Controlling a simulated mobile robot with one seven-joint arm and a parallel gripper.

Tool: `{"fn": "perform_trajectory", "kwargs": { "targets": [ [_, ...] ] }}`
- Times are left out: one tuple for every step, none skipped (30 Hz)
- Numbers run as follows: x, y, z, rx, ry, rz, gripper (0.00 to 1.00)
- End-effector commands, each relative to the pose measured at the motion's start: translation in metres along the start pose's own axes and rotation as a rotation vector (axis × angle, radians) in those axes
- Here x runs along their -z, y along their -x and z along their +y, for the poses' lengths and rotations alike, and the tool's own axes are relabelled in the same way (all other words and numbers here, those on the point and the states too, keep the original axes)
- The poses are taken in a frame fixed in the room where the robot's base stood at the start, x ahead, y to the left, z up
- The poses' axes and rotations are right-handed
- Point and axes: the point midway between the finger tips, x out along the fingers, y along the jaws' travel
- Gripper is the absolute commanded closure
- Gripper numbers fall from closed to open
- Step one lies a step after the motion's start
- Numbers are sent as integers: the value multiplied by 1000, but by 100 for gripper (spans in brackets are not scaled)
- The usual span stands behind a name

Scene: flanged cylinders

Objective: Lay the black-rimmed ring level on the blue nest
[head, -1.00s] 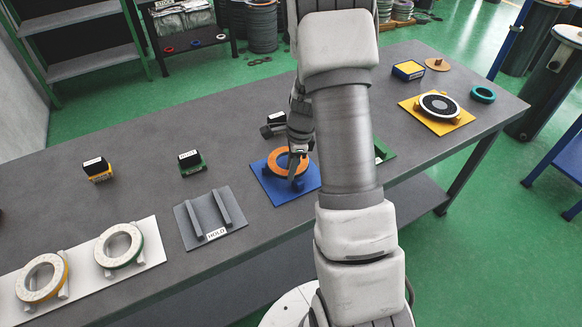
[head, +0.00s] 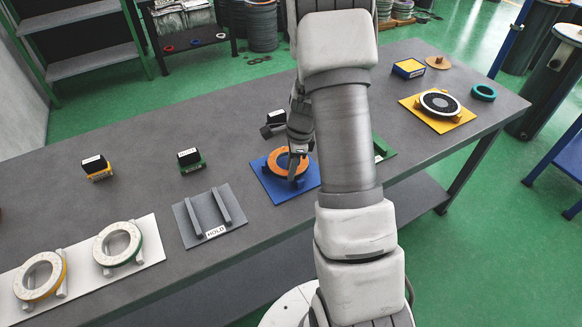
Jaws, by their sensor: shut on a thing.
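An orange-faced ring (head: 276,164) is at the blue nest (head: 270,190) near the middle of the table. The color of its rim is too small to tell. My gripper (head: 297,168) is over the right side of this ring and shut on it. Part of the ring and of the nest is hidden behind the gripper. I cannot tell whether the ring touches the nest or sits slightly above it. It looks close to level.
A grey HOLD stand (head: 187,222) with two bars is left of the blue nest. A white board (head: 150,240) holds two pale rings at the lower left. Small labeled blocks (head: 190,160) stand behind. A green plate (head: 384,150) shows partly behind my arm.

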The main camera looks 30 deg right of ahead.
Motion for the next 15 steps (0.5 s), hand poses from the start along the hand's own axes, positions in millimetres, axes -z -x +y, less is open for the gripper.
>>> {"fn": "perform_trajectory", "kwargs": {
  "targets": [
    [0,0,-1,4,1,0,100],
    [0,0,-1,4,1,0,100],
    [0,-1,-1,4,1,0,100],
    [0,-1,-1,4,1,0,100],
    [0,-2,-1,4,1,0,100],
    [0,-2,-1,4,1,0,100],
    [0,-2,-1,4,1,0,100],
    [0,-3,-1,4,1,0,100],
    [0,-2,-1,4,1,0,63],
    [0,-2,-1,4,1,0,58],
    [0,-2,-1,4,1,0,52],
    [0,-2,-1,3,1,0,45],
    [0,-2,-1,3,0,0,40],
    [0,-2,-1,2,0,0,35],
    [0,-3,-1,2,0,0,35]
  ]
}}
